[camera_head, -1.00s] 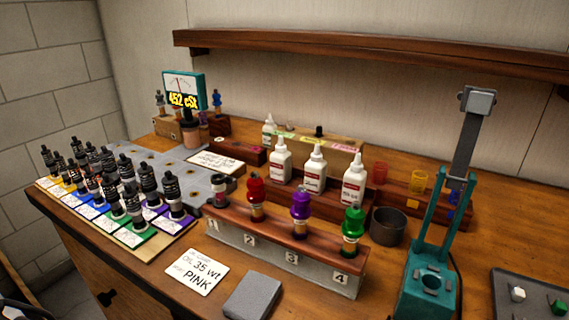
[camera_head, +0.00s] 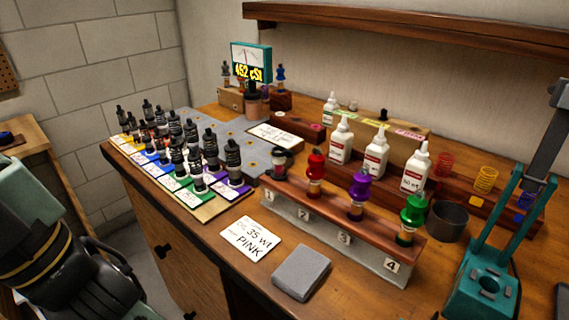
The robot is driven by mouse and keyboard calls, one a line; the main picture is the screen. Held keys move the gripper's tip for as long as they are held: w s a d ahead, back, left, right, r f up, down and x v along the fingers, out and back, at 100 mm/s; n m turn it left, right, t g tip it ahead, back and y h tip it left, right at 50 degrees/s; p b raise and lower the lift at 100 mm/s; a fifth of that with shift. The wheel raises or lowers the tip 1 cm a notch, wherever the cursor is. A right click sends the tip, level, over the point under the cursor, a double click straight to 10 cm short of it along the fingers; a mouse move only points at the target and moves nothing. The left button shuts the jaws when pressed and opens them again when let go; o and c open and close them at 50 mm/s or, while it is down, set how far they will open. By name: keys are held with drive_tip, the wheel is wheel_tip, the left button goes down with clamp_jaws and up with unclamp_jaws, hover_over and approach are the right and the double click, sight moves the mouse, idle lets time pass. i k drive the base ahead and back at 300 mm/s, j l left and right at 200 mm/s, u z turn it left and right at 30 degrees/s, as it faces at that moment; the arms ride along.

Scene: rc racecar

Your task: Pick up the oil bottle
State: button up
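Several white oil bottles with pointed caps and red labels stand in a row in a wooden rack behind the numbered stand: a left one (camera_head: 341,141), a middle one (camera_head: 376,154) and a right one (camera_head: 415,169). Another white bottle (camera_head: 330,108) stands farther back in a second holder. A card (camera_head: 251,238) on the bench reads "35 wt PINK". Part of my arm fills the lower left of the view, left of the bench. My gripper's fingertips do not show, and all the bottles stand apart from my arm.
A numbered stand (camera_head: 340,236) holds red, purple and green capped shocks in front of the bottles. A grey block (camera_head: 301,272), a dark cup (camera_head: 447,221) and a teal press (camera_head: 484,285) stand nearby.

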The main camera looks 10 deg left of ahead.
sight(341, 140)
drive_tip(key=i+j+z, duration=0.15)
drive_tip(key=j+z, duration=0.15)
drive_tip(key=j, duration=0.7)
drive_tip(key=j+z, duration=0.3)
drive_tip(key=j, duration=0.7)
drive_tip(key=i+l, duration=0.15)
drive_tip(key=i, duration=0.35)
